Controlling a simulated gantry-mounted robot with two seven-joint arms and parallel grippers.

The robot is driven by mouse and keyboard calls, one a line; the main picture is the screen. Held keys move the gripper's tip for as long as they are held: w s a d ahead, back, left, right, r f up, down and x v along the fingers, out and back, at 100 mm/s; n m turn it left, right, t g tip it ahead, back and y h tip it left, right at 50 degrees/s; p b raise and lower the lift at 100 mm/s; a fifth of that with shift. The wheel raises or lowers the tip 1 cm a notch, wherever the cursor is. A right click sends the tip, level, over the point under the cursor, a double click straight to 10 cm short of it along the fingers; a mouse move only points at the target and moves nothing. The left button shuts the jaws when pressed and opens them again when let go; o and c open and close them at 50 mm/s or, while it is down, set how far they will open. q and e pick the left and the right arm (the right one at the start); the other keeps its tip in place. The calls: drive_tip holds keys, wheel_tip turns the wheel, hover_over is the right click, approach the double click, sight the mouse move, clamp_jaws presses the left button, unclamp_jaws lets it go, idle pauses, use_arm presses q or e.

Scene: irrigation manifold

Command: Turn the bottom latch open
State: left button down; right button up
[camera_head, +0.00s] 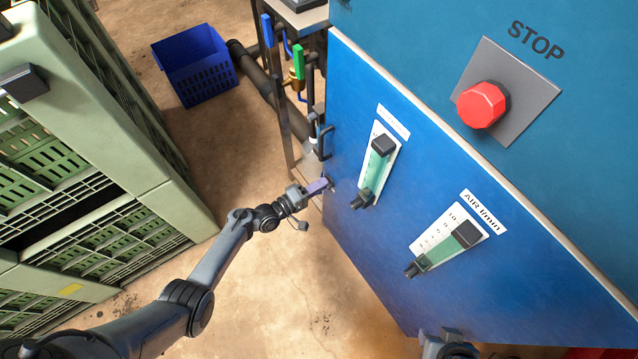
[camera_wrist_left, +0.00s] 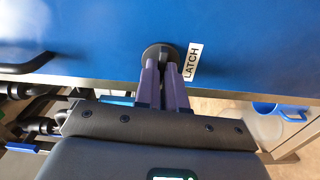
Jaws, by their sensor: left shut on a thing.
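The latch (camera_wrist_left: 158,49) is a dark round knob on the blue panel, just left of a white LATCH label (camera_wrist_left: 193,62) in the left wrist view. In the head view the latch (camera_head: 331,182) is a small dark spot at the panel's left edge. My left gripper (camera_head: 323,186) reaches it from the left. The purple fingers (camera_wrist_left: 161,75) are shut on the latch, and their tips cover part of it. A grey and black part of my right arm (camera_head: 445,345) shows at the bottom edge; its fingers cannot be made out.
The blue panel (camera_head: 350,220) carries two flow gauges (camera_head: 378,165) (camera_head: 440,250) and a dark handle (camera_head: 322,138). A red STOP button (camera_head: 482,105) is upper right. Pipes with coloured valve levers (camera_head: 298,62) stand behind. Green crates (camera_head: 150,215) rise at left; a blue basket (camera_head: 195,65) lies beyond.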

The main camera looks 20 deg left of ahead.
use_arm(q)
drive_tip(key=shift+n, duration=0.5)
drive_tip(key=c, duration=1.2)
unclamp_jaws()
drive_tip(key=shift+a, duration=0.1)
drive_tip(key=shift+p+v, duration=1.8)
drive_tip(key=shift+v, duration=3.55)
